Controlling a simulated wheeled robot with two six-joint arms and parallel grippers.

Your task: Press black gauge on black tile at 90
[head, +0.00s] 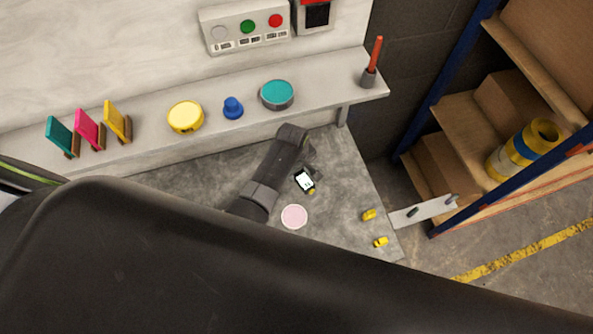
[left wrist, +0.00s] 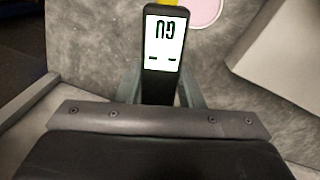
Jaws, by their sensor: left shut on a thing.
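The black gauge (head: 305,181) has a white lit display and a yellow tip. My left gripper (head: 314,163) is shut on it above the grey bench top. In the left wrist view the gauge (left wrist: 161,50) stands between the two fingers (left wrist: 160,92), its display showing dark digits upside down that I cannot read surely. The yellow tip points away from the gripper. A pink disc (head: 294,216) lies on the bench beside the gauge; its edge also shows in the left wrist view (left wrist: 204,8). I cannot make out a black tile. My right gripper is not in view.
A ledge (head: 335,88) behind the bench holds colored tags, a yellow disc (head: 185,117), a blue knob (head: 233,108), a teal disc (head: 277,95) and a red rod (head: 375,55). Two small yellow pieces (head: 369,214) (head: 380,241) lie near the bench's right edge. A shelf rack stands right.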

